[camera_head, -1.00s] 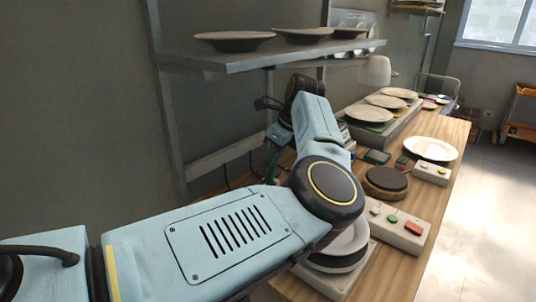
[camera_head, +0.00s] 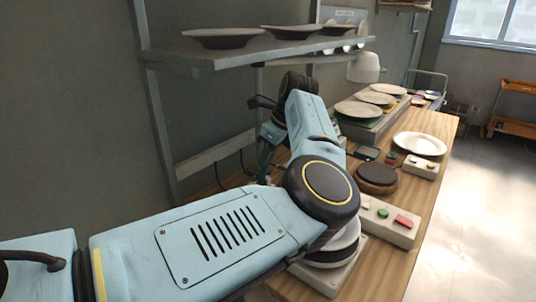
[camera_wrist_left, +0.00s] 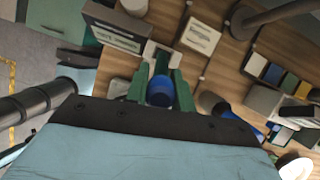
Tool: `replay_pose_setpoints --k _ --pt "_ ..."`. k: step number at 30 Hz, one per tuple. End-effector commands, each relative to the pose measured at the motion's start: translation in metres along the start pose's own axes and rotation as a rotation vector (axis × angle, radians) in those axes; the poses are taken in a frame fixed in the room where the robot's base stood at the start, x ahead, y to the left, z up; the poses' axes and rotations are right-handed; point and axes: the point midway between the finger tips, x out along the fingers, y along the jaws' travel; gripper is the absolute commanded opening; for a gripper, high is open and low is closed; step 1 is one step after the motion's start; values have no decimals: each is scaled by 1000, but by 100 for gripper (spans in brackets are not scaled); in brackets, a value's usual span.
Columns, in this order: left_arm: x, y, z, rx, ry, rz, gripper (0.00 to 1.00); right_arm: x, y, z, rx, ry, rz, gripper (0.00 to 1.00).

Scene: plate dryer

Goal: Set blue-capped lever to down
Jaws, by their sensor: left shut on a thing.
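The blue-capped lever shows its round blue cap (camera_wrist_left: 160,91) in the left wrist view, between the green fingers of my left gripper (camera_wrist_left: 160,76). The gripper is shut on the cap from both sides. A pale base piece lies just beyond the fingers. The lever's shaft is hidden, so I cannot tell its angle. In the head view, the green fingers of my left gripper (camera_head: 264,165) show small behind my arm, near the wall side of the table, and the lever is hidden there. My right gripper is not in view.
The wooden table (camera_head: 413,277) holds a button box (camera_head: 389,222), a dark round disc (camera_head: 376,178) and a white plate (camera_head: 420,144). A shelf (camera_head: 205,57) with plates hangs above the left.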

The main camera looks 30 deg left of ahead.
Motion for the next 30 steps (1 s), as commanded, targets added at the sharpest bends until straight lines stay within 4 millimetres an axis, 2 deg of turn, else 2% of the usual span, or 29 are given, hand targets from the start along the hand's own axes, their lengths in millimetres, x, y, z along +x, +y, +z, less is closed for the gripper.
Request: replay_pose_setpoints --k 1,27,28,30 --pt "2 1 -5 7 10 7 0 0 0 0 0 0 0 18" --pt "3 1 -5 7 11 9 0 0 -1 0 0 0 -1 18" --pt "3 1 -5 7 11 9 26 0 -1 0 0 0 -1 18" --pt "3 1 -4 7 10 8 35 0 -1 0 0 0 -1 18"
